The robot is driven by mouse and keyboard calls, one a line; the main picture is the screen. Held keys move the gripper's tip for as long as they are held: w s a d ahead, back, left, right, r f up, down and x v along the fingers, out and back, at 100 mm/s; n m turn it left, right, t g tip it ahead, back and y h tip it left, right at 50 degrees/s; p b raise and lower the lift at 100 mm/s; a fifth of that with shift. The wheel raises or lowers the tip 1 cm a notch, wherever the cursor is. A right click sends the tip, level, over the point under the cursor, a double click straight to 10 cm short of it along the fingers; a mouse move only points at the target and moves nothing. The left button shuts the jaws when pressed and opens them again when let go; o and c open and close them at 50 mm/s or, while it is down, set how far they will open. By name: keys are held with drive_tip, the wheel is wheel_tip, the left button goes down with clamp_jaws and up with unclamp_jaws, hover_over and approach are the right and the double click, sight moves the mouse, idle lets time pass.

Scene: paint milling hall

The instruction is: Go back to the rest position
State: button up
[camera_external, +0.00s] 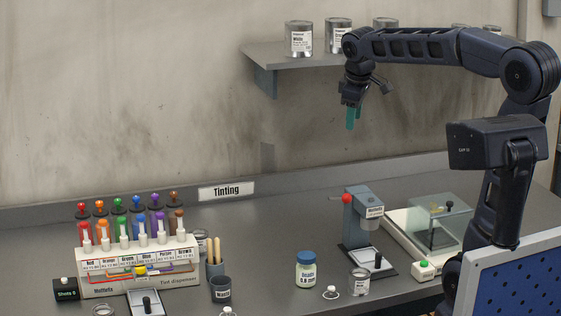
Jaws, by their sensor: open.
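My gripper (353,118) hangs at the end of my arm, which reaches in from the right. Its teal fingers point down, open, with nothing seen between them. It is high above the grey bench (290,225), in front of the wall and just below the shelf (290,60) with paint cans. Nothing on the bench touches it.
A paint can (301,41) stands on the shelf beside my arm. Below stand a red-knobbed device (362,220), a clear-covered unit (436,225), a blue-lidded jar (306,270) and an open can (359,282). A tint dispenser (137,275) is at left. The air left of my gripper is free.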

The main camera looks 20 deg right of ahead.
drive_tip(key=s+d+f+m, duration=0.4)
drive_tip(key=s+d, duration=0.3)
drive_tip(key=s, duration=0.2)
drive_tip(key=s+d+f+m+t, duration=0.1)
drive_tip(key=s+d+f+m, duration=0.4)
drive_tip(key=s+d+f, duration=0.2)
drive_tip(key=s, duration=0.2)
drive_tip(key=shift+s+d+m+y, duration=0.3)
drive_tip(key=shift+s+d, duration=0.05)
drive_tip(key=shift+d, duration=0.05)
drive_tip(key=shift+f, duration=0.1)
